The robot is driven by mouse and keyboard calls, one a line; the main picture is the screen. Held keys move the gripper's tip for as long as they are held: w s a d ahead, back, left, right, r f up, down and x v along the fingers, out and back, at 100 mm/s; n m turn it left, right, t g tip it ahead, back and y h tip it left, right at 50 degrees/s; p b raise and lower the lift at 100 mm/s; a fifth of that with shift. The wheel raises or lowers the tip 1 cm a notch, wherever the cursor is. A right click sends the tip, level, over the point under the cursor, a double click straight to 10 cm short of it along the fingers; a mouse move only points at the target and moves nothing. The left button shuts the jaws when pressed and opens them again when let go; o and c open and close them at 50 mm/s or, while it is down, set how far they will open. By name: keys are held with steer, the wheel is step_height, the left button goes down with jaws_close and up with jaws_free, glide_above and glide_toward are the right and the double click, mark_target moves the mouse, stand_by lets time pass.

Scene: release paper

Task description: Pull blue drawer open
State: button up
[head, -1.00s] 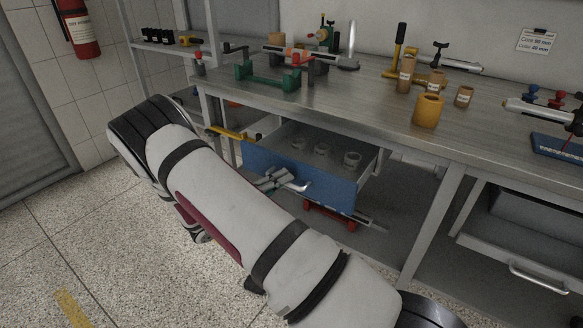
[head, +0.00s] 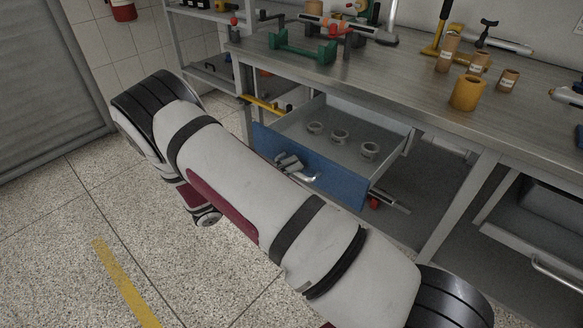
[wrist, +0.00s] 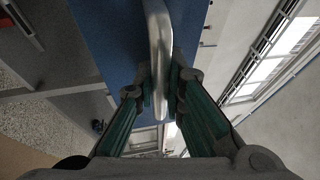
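The blue drawer (head: 335,183) hangs under the workbench and is pulled well out, with its grey inside showing. Its metal handle (head: 307,177) is on the blue front. My gripper (head: 289,164) is at this handle, partly hidden behind my arm in the head view. In the wrist view, the handle (wrist: 158,50) runs between the two finger pads of my gripper (wrist: 162,88). The pads sit close against both sides of it. The blue front (wrist: 110,40) fills the upper middle there.
Several grey rings (head: 341,137) lie in the drawer. The workbench (head: 400,88) carries a green tool (head: 302,47) and a yellow cup (head: 467,92). A bench leg (head: 462,205) stands right of the drawer.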

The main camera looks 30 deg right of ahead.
steer(key=shift+o, duration=0.6)
steer(key=a+f, duration=0.2)
steer(key=a, duration=0.9)
steer(key=shift+w+a, duration=0.3)
steer(key=shift+a, duration=0.1)
